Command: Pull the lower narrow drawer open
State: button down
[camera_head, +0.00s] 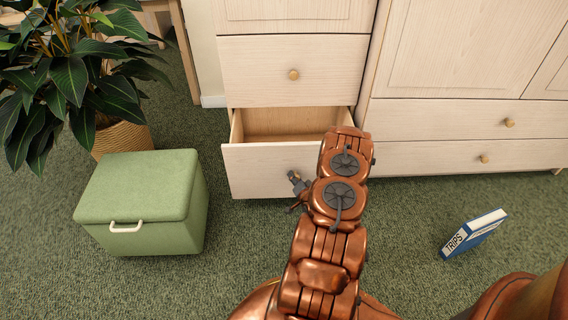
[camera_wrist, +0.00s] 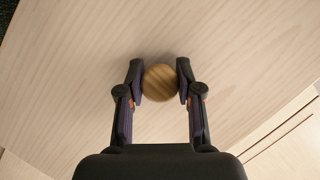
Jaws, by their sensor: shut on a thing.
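The lower narrow drawer (camera_head: 250,172) is pulled partly out of the pale wood cabinet in the head view, and its inside (camera_head: 285,122) looks empty where it shows. Its round wooden knob (camera_wrist: 160,83) sits between the two fingers of my gripper (camera_wrist: 160,82) in the wrist view. Both fingers touch the knob's sides, so the gripper is shut on it.
A green lidded box (camera_head: 140,195) stands left of the drawer, in front of a potted plant (camera_head: 70,80). A blue and white book (camera_head: 473,234) stands on the carpet at right. Wide closed drawers (camera_head: 450,155) adjoin on the right. Carpet in front of the drawer is clear.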

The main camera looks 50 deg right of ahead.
jog(key=s+a+p, duration=0.1)
jog(key=s+a, duration=0.3)
jog(key=shift+s+a, duration=0.3)
jog(key=shift+a, duration=0.05)
jog(key=c, duration=0.7)
grip_release()
jog(key=shift+c, duration=0.2)
jog(key=shift+s, duration=0.1)
jog(key=v, duration=1.1)
jog(key=shift+s+a, duration=0.15)
jog(key=shift+s, duration=0.15)
jog(key=shift+r, duration=0.15)
